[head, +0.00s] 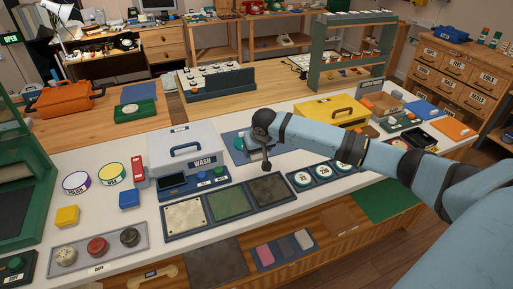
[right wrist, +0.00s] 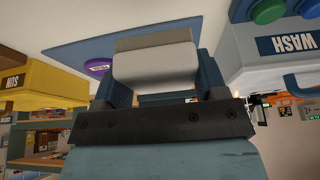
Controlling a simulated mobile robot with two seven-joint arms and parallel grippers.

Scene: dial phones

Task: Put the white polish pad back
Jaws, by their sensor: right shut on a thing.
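My right gripper (head: 260,158) is over the middle of the white counter (head: 283,117), right of the grey WASH box (head: 186,148). In the right wrist view, my right gripper (right wrist: 150,78) is shut on a pale block with a grey-brown face, which looks like the white polish pad (right wrist: 155,66). The pad is hard to make out in the head view. A blue mat (head: 229,148) lies by the gripper; in the wrist view a blue panel shows behind the pad, and I cannot tell whether they touch. A small tray (head: 264,268) on the lower shelf holds pink, dark and pale pads. My left gripper is out of view.
Beige, green and dark panels (head: 230,203) lie in front of the gripper, with numbered dials (head: 324,173) to their right. A yellow box (head: 330,111) stands behind my arm. A tray of caps (head: 97,248) and round purple and yellow dishes (head: 112,173) are at left.

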